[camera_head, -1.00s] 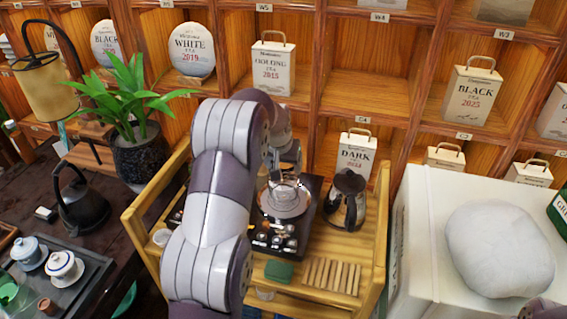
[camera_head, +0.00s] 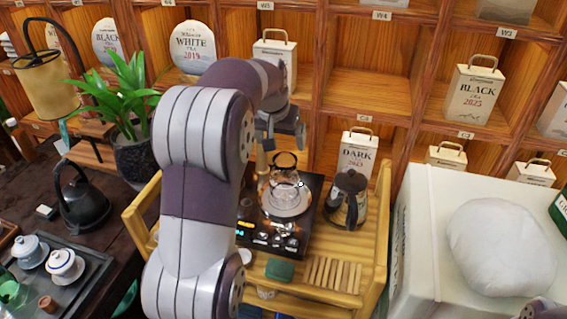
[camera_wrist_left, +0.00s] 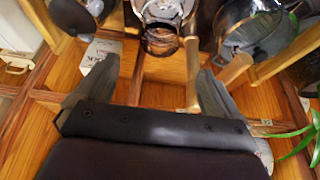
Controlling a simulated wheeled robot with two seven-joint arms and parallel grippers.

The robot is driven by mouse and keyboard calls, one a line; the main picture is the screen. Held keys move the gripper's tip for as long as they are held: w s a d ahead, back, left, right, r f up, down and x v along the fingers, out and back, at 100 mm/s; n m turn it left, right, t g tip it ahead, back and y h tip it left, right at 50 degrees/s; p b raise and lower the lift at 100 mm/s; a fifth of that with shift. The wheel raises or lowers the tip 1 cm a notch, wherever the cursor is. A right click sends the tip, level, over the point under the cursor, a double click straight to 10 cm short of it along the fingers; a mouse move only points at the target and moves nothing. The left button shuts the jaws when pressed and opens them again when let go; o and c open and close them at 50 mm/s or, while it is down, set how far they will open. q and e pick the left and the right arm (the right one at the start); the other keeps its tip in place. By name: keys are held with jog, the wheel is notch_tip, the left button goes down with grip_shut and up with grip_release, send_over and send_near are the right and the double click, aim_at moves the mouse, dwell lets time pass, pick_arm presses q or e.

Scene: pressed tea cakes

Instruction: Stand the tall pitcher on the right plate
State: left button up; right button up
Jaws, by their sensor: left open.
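A clear glass pitcher (camera_head: 285,188) with a dark ring at its top stands upright on the round right plate (camera_head: 290,212) of the black stove. It also shows in the left wrist view (camera_wrist_left: 160,35). My left gripper (camera_head: 284,138) is open and empty, above and behind this pitcher and apart from it. A wooden handle (camera_head: 262,160) rises just left of the pitcher; I cannot tell which vessel it belongs to. The stove's left part is hidden by my left arm. A glass vessel with a wooden handle (camera_wrist_left: 255,35) shows in the left wrist view. My right gripper is out of view.
A black-lidded glass pot (camera_head: 347,200) stands right of the stove. The shelf with tea boxes, including the DARK box (camera_head: 357,152), rises close behind. A green block (camera_head: 280,269) and a slatted wooden rack (camera_head: 332,273) lie in front. A white crate stands at right.

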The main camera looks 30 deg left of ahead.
pick_arm(q)
jog(key=s+d+f+m+g, duration=0.1)
jog(key=s+d+f, duration=0.3)
jog(key=s, duration=0.3)
jog(key=s+d+f+m+g, duration=0.1)
jog(key=s+d+f, duration=0.4)
jog(key=s, duration=0.3)
jog(key=s+d+f+m+g+h, duration=0.1)
jog(key=s+d+f, duration=0.3)
jog(key=s+d, duration=0.2)
jog(key=shift+s+d+f, duration=0.2)
jog(key=shift+s+d, duration=0.15)
jog(key=shift+s, duration=0.8)
